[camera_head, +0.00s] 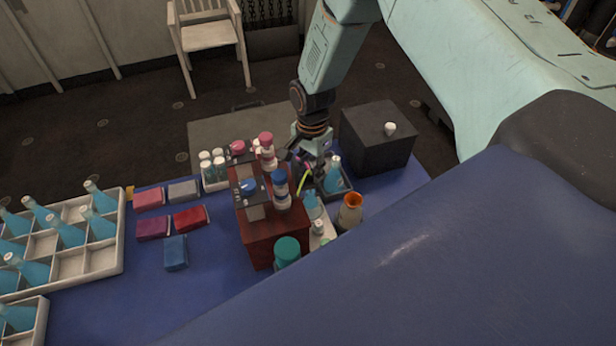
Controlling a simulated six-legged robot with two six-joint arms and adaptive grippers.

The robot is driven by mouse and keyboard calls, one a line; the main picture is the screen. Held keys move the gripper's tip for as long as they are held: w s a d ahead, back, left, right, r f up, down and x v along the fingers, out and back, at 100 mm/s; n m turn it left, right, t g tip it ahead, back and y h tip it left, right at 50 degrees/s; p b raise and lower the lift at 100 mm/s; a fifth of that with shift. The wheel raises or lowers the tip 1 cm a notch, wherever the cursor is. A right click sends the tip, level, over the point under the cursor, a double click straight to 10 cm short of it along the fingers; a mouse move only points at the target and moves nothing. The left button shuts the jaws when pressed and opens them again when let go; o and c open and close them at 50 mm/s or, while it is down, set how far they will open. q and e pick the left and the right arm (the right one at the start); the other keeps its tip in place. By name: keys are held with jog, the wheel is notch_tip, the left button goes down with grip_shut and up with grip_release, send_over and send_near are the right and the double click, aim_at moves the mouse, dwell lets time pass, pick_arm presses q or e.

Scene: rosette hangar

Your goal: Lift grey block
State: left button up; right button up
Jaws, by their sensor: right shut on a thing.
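A small grey block (184,191) lies flat on the blue table in a group of coloured blocks, left of the red-brown box. My right gripper (308,180) is well to the right of it, low behind the red-brown box, beside a small dark tray (343,193). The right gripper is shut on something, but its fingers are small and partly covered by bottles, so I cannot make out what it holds. The grey block is apart from the gripper. My left gripper is not in view.
Coloured blocks, such as a blue one (176,252), surround the grey block. A white crate of bottles (121,228) stands left. A red-brown box (259,232) carries bottles. A dark box (377,140) stands right.

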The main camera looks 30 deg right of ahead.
jog(key=shift+c, duration=0.8)
jog(key=shift+r, duration=0.15)
jog(key=shift+r+p, duration=2.35)
jog(key=o, duration=0.8)
jog(key=shift+a, duration=0.15)
jog(key=shift+o, duration=0.2)
